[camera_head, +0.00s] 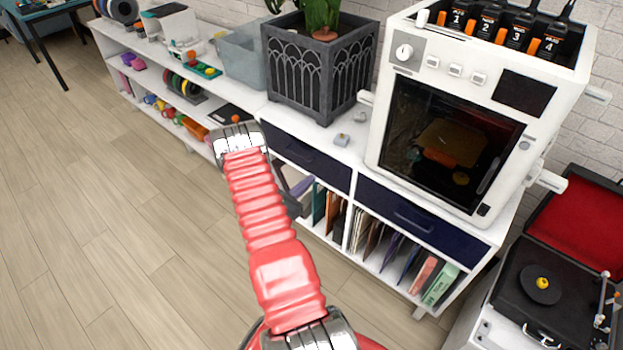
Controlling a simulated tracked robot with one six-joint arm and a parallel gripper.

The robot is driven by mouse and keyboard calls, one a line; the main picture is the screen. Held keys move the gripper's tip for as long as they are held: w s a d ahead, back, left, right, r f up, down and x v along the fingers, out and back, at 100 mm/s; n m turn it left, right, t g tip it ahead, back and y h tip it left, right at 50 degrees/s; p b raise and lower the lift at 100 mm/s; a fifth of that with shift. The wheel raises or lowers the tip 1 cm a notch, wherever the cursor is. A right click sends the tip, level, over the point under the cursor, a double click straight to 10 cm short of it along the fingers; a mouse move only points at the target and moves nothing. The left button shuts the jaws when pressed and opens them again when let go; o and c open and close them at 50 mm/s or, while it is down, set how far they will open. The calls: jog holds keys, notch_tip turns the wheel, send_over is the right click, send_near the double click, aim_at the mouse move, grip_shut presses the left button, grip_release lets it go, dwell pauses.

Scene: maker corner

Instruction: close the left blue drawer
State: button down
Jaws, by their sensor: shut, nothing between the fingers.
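The left blue drawer (312,164) is a dark navy front under the white cabinet top, left of the matching right blue drawer (422,221). Its front looks about level with its neighbour; I cannot tell whether a small gap remains. My red arm covers the area beside its left end. A dark grey part of my gripper (292,204) shows just right of my arm, low in front of the left drawer and the shelf below it. The rest of it is hidden behind my arm. It is shut and holds nothing that I can see. I cannot tell whether it touches the drawer.
A grey planter (318,73) and a white 3D printer-like machine (460,115) stand on the cabinet top (335,140). Folders and records (375,243) fill the shelf below the drawers. A record player (555,290) stands at right. The wooden floor (100,230) is clear at left.

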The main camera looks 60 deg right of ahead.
jog(key=v, duration=0.8)
jog(key=shift+a, duration=0.1)
dwell(0.3)
